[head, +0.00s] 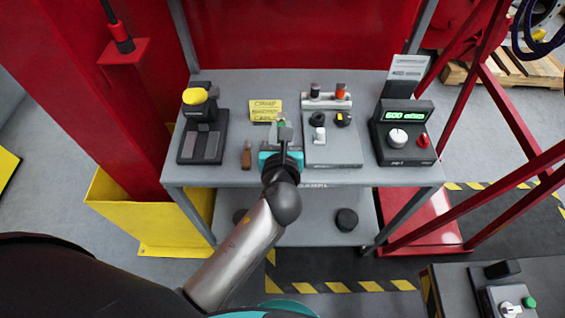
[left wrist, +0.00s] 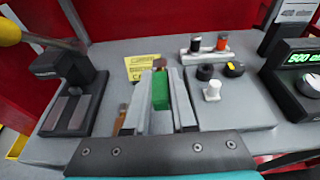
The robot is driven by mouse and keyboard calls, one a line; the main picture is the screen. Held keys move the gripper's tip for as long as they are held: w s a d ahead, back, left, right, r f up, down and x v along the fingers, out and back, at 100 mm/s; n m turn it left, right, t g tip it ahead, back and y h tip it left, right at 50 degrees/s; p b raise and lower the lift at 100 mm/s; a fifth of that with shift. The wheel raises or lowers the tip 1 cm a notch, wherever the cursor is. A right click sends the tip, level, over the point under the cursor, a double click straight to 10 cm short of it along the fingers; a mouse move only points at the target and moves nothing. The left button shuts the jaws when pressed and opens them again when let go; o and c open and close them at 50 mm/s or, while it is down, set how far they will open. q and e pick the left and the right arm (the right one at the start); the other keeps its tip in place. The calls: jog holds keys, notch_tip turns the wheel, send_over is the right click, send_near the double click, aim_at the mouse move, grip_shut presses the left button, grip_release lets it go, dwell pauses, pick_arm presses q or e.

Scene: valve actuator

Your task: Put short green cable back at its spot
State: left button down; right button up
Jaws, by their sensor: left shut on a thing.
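My left gripper (head: 284,138) reaches over the front of the grey bench, left of the grey control panel. In the left wrist view its fingers (left wrist: 160,100) are shut on the short green cable (left wrist: 160,90), a green block-like piece with a brownish top end. The cable is held between the fingers, roughly upright in that view; its lower end is hidden. Only a small green bit of it shows in the head view. A yellow label (head: 265,106) lies on the bench just behind the gripper. My right gripper is not in view.
A small brown piece (head: 247,154) stands left of the gripper. A black crimping stand (head: 203,139) with a yellow top is farther left. Bare bench lies behind the label.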

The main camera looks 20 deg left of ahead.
pick_arm(q)
notch_tip(320, 180, down, 11)
jog(key=b, duration=0.5)
jog(key=shift+f, duration=0.1)
jog(key=shift+f, duration=0.15)
jog(key=c, duration=1)
grip_release()
